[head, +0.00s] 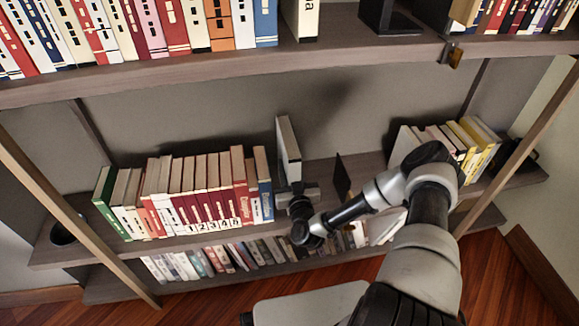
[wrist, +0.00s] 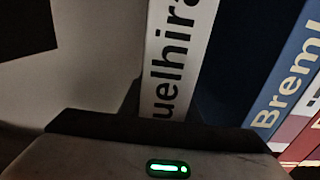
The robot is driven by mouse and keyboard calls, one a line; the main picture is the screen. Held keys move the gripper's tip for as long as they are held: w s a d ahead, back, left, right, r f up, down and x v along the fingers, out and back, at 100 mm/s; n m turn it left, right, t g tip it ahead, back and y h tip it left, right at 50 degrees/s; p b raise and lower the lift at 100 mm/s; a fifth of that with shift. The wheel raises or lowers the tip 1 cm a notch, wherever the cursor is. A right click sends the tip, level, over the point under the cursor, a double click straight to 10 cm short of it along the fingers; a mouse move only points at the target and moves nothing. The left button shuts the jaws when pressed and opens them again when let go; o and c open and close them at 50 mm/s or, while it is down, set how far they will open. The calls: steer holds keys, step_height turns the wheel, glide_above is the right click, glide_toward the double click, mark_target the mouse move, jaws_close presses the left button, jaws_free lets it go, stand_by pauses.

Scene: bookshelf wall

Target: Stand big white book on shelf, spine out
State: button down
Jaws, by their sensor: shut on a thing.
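The big white book (head: 289,140) stands upright at the middle shelf, right of the row of books. Its pale spine with large black letters fills the middle of the wrist view (wrist: 175,60) and faces my gripper. My gripper (head: 297,190) is shut on the lower part of the book, at its front. The jaws show only as a dark edge in the wrist view, and they hide the book's lower end. Whether the book's bottom touches the shelf board cannot be told. A narrow gap separates the book from the blue book (head: 264,185).
The middle shelf (head: 320,172) has bare board right of the held book. A thin black bookend (head: 342,178) stands there; a dark shape shows at the wrist view's upper left (wrist: 25,28). Leaning books (head: 465,140) stand farther right. The upper shelf (head: 340,45) overhangs.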

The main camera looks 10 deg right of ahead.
steer(key=shift+w, duration=0.1)
stand_by(0.5)
steer(key=c, duration=1.3)
jaws_free()
steer(key=shift+o, duration=0.2)
steer(key=s+p, duration=0.3)
steer(key=s, duration=1.4)
steer(key=shift+s, duration=0.35)
steer(key=shift+d+f, duration=0.1)
steer(key=shift+f, duration=0.05)
